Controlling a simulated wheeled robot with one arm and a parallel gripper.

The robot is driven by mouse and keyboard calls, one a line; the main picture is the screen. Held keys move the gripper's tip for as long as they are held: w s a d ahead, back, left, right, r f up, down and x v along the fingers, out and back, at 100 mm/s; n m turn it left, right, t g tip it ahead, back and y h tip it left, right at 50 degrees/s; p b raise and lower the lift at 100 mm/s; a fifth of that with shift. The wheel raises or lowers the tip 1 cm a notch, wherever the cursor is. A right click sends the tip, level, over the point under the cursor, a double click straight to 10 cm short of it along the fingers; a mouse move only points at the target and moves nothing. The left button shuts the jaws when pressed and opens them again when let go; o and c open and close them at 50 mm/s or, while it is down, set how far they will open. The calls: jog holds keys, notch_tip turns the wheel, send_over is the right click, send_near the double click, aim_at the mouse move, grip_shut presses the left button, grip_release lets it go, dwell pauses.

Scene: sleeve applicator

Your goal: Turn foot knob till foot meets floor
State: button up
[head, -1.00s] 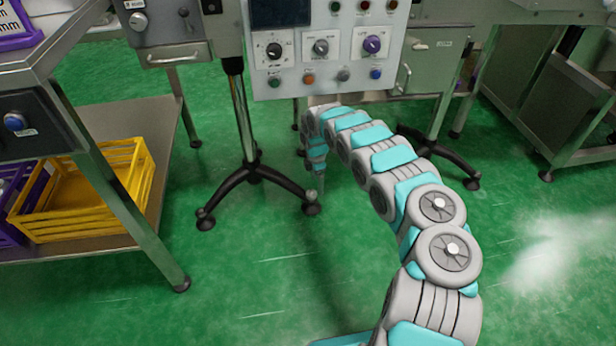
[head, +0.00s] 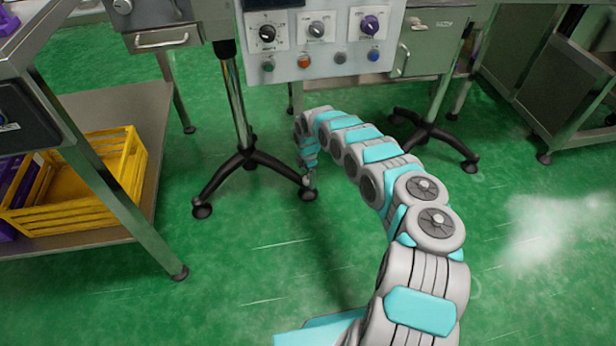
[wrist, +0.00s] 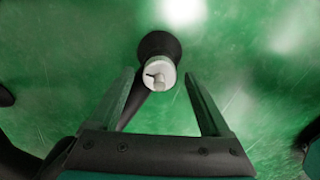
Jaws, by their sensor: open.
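In the wrist view a foot knob (wrist: 160,77), pale grey with a dark notch, sits on a round black foot (wrist: 158,46) over the green floor. My open gripper (wrist: 160,75) has one finger on each side of the knob, with a gap on both sides. I cannot tell how far above the knob the fingers are, or whether the foot touches the floor. In the head view the foot (head: 307,193) ends the right front leg of a black stand (head: 247,160), and my gripper (head: 309,173) is just above it, small and partly hidden.
A control panel (head: 318,45) with dials and buttons hangs above the stand. A steel shelf (head: 100,215) with a yellow crate (head: 75,190) is at the left. Another black stand base (head: 430,128) is behind my arm. Green floor (head: 240,290) is free in front.

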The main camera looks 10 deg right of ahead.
grip_shut()
dwell(0.8)
